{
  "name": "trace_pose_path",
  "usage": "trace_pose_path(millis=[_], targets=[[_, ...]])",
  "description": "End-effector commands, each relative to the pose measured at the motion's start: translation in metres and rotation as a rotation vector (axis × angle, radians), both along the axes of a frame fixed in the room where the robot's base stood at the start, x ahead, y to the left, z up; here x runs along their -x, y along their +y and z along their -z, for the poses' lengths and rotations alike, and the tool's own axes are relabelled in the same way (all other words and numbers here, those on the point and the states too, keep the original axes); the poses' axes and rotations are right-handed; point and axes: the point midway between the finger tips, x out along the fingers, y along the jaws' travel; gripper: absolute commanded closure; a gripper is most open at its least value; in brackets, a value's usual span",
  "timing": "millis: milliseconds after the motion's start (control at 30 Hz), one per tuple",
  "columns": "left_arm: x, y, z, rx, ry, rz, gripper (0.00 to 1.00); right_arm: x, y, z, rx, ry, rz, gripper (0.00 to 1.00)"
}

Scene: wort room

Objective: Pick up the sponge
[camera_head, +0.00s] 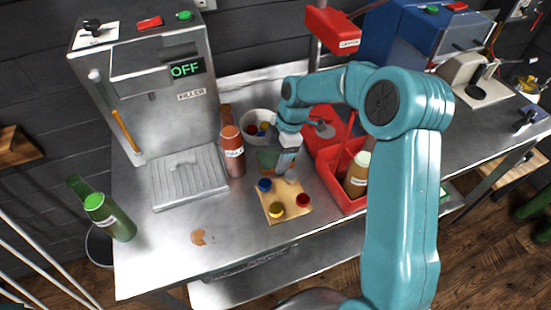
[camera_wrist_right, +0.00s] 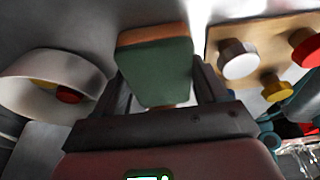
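The sponge (camera_wrist_right: 154,72), green with a brownish-orange edge, fills most of the space between my right gripper's fingers (camera_wrist_right: 160,85) in the wrist view. In the head view the sponge (camera_head: 267,157) shows as a green patch just left of my right gripper (camera_head: 286,163), partly hidden by it. The fingers are apart, one on each side of the sponge. I cannot tell whether they press on it or whether it is clear of the counter. My left gripper is not in view.
A wooden board (camera_head: 268,208) with blue, yellow and red caps lies in front of the gripper. A brown bottle (camera_head: 232,150) and white bowl (camera_head: 251,122) stand left, a red crate (camera_head: 336,191) right. The counter's front left is mostly clear; a green bottle (camera_head: 112,219) stands there.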

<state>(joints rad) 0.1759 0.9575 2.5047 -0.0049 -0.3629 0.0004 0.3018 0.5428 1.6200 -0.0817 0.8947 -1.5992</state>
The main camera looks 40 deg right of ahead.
Motion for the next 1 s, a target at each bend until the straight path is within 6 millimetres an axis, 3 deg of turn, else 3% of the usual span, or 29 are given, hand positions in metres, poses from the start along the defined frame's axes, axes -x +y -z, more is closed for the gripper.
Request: trace_pose_path(millis=[333, 467, 533, 667, 1000], targets=[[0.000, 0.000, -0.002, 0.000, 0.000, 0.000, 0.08, 0.000, 0.000, -0.002, 0.000, 0.000, 0.000, 0.57], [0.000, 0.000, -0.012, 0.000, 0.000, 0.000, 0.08, 0.000, 0.000, -0.010, 0.000, 0.000, 0.000, 0.57], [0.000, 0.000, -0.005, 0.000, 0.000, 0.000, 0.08, -0.001, 0.000, -0.016, 0.001, -0.005, 0.000, 0.57], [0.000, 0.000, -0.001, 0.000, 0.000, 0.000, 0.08, -0.001, 0.000, -0.046, 0.002, -0.007, -0.001, 0.57], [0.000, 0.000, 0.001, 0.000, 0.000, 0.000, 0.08, -0.001, 0.000, -0.151, 0.001, -0.006, 0.000, 0.57]])
